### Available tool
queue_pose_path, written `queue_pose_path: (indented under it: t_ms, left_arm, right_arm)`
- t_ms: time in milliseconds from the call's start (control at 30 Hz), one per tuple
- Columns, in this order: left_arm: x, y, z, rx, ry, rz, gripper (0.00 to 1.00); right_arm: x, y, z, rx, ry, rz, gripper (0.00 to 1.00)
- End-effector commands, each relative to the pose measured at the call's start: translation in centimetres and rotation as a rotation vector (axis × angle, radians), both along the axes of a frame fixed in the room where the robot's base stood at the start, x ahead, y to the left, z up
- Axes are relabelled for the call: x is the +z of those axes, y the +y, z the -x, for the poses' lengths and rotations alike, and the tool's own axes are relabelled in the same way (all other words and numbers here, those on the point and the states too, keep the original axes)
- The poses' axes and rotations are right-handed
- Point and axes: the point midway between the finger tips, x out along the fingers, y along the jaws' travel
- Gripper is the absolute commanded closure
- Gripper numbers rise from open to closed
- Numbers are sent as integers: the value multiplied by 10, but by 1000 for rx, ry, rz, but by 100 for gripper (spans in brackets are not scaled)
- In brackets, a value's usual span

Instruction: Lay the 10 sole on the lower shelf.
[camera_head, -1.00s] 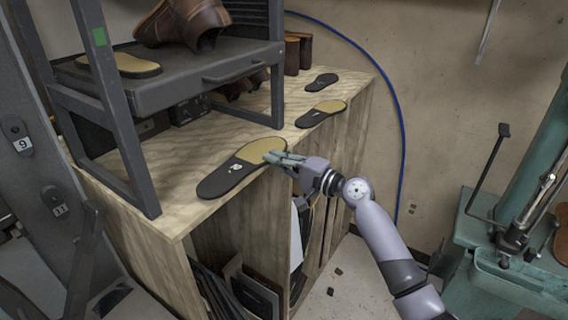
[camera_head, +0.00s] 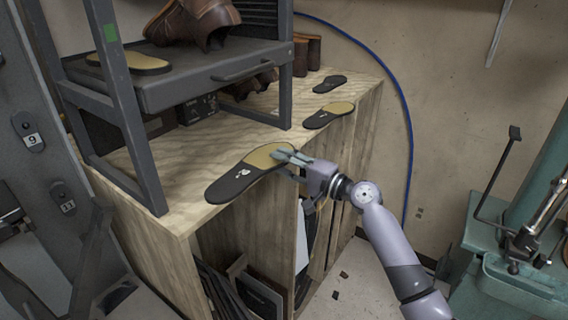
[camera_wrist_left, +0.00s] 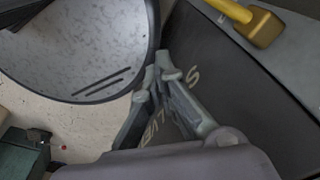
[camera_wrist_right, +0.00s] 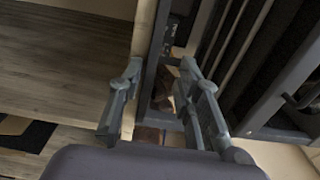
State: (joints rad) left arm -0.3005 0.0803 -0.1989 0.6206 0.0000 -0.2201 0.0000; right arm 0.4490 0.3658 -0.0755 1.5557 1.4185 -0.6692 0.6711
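A dark sole with a tan end and a white mark (camera_head: 232,184) lies on the wooden bench top (camera_head: 185,165), at its front edge. The mark is too small to read. My right gripper (camera_head: 284,157) is at the tan end. In the right wrist view its fingers (camera_wrist_right: 160,75) stand apart, and I see no sole clearly between them. A grey rack shelf (camera_head: 200,92) above the bench carries another sole (camera_head: 130,60) and brown boots (camera_head: 195,22). My left gripper (camera_wrist_left: 158,72) shows only in the left wrist view, with its fingertips together and nothing visible in them.
Two more soles (camera_head: 328,115) (camera_head: 330,84) lie farther back on the bench. Soles tagged 9 (camera_head: 28,132) and 11 (camera_head: 62,197) hang at the left. The rack post (camera_head: 125,120) stands left of the marked sole. A green machine (camera_head: 515,260) stands at the right.

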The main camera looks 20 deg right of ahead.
Motion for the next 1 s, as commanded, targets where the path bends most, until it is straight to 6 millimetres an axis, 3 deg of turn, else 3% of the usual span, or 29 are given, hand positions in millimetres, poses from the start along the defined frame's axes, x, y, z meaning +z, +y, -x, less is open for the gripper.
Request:
queue_pose_path:
  t_ms: [267,700,1000]
  left_arm:
    - [0,2,1,-1,1,-2,100]
    - [0,0,0,-1,0,0,100]
    - [0,-1,0,-1,0,1,100]
  right_arm:
    - [-3,-9,11,-2,2,2,69]
    - [-3,-59,81,-1,2,2,69]
    - [-2,-71,97,0,0,0,69]
